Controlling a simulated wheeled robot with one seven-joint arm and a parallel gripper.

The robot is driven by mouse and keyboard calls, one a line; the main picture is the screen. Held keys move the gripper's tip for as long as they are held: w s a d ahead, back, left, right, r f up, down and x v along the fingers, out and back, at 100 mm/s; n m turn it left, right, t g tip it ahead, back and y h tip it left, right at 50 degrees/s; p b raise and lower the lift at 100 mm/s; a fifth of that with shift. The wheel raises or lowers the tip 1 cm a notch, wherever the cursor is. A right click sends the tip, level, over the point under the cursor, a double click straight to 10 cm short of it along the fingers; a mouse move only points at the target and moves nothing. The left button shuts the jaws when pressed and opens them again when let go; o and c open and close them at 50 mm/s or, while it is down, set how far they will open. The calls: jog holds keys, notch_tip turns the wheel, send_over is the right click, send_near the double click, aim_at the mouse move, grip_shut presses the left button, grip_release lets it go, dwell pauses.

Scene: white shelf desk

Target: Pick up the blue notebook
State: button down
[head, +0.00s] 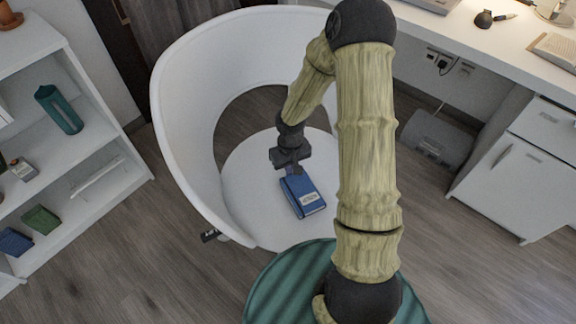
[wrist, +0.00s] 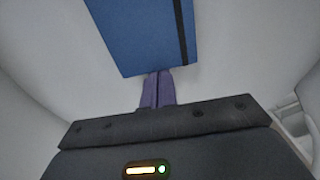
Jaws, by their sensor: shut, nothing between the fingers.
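The blue notebook (head: 303,196) lies on the white seat of the chair (head: 240,180), with a pale label on its cover. In the wrist view its blue cover (wrist: 140,38) with a dark strap fills the upper middle. My gripper (head: 296,170) is over the seat at the notebook's far end in the head view. In the wrist view its two purple fingers (wrist: 157,88) are together and empty, with their tips at the notebook's near edge. I cannot tell whether they touch it.
The chair's high curved white back (head: 185,110) wraps around the seat. A white shelf (head: 95,190) with several small items, including another blue item (head: 15,241), stands at left. A white desk (head: 490,45) with a cabinet (head: 520,180) is at right.

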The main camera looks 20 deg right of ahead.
aim_at(295, 178)
jog(key=s, duration=0.2)
jog(key=s+b, duration=0.1)
jog(key=s, duration=0.1)
jog(key=shift+s+d, duration=0.1)
jog(key=shift+d, duration=0.25)
jog(key=shift+w+r+p, duration=0.1)
jog(key=shift+w+p, duration=0.4)
jog(key=shift+w, duration=0.1)
jog(key=w, duration=0.1)
jog(key=w+p, duration=0.1)
jog(key=shift+w+a, duration=0.2)
jog(key=shift+w, duration=0.1)
jog(key=shift+w+a+r+p, duration=0.1)
jog(key=shift+w+r+p, duration=0.2)
jog(key=shift+r+p, duration=0.35)
notch_tip(295, 178, up, 8)
jog(key=p, duration=0.3)
jog(key=shift+s+r, duration=0.2)
jog(key=shift+s, duration=0.1)
